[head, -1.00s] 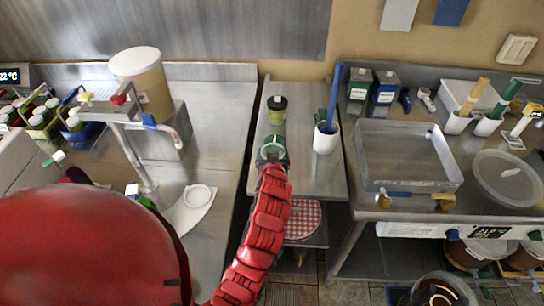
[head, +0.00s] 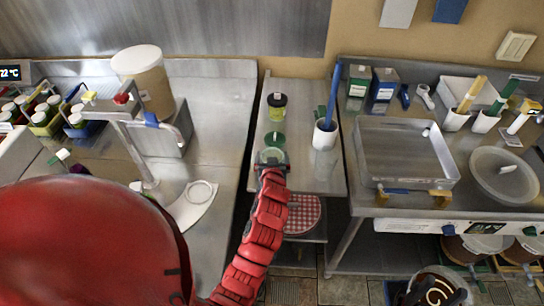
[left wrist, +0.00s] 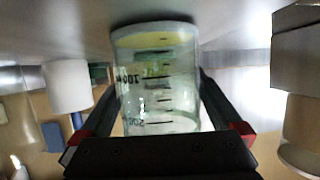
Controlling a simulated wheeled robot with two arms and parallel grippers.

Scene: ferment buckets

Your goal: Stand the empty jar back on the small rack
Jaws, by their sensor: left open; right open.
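A clear glass jar (head: 272,157) with a pale rim is near the front of the narrow steel table (head: 310,177). In the left wrist view the jar (left wrist: 158,90) looks empty, with dark volume marks and a yellowish tint at one end. My left gripper (head: 271,164) is open, with one finger on each side of the jar. I cannot tell whether the jar stands on anything. A round green thing (head: 275,138) lies just behind it. I cannot make out the small rack for certain. My right gripper's fingers do not show.
A dark jar with a yellow-green label (head: 277,106) and a white cup of tools (head: 325,135) stand farther back. A steel basin (head: 405,150) is on the right counter. A checkered round (head: 302,214) is on the lower shelf.

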